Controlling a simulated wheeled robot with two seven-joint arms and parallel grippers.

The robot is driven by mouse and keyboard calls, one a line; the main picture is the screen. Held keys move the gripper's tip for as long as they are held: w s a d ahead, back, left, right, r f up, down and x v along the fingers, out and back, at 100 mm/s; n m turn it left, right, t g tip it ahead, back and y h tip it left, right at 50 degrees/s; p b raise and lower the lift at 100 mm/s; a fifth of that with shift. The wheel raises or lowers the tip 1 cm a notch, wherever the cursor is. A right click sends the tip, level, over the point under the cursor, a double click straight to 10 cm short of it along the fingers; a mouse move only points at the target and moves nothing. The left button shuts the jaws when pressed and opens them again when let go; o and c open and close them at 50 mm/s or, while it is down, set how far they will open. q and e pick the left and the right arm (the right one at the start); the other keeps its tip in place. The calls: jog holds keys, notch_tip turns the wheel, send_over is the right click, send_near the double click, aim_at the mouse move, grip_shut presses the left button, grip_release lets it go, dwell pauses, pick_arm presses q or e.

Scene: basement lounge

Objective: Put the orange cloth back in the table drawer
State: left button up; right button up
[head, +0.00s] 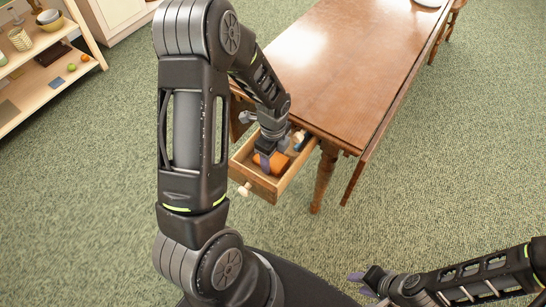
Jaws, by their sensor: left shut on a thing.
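The orange cloth (277,163) shows as a small orange patch inside the open drawer. The wooden drawer (262,187) is pulled out from the end of the brown table (345,60) and has a pale round knob at its front. My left gripper (266,160) reaches down into the drawer and is shut on the orange cloth. Part of the cloth is hidden behind the fingers. My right gripper (358,278) is low at the bottom right, away from the table. Its jaw opening is not clear.
Small items, one white and blue (299,138), lie at the drawer's back right. A turned table leg (325,175) stands right of the drawer. A shelf (45,85) with bowls and fruit is at the upper left. Green carpet around is clear.

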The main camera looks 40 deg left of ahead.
aim_at(273, 159)
pick_arm(q)
jog(key=shift+f, duration=0.1)
jog(key=o, duration=1.3)
notch_tip(273, 159, up, 12)
jog(key=shift+r+p, duration=0.2)
jog(key=shift+p, duration=0.3)
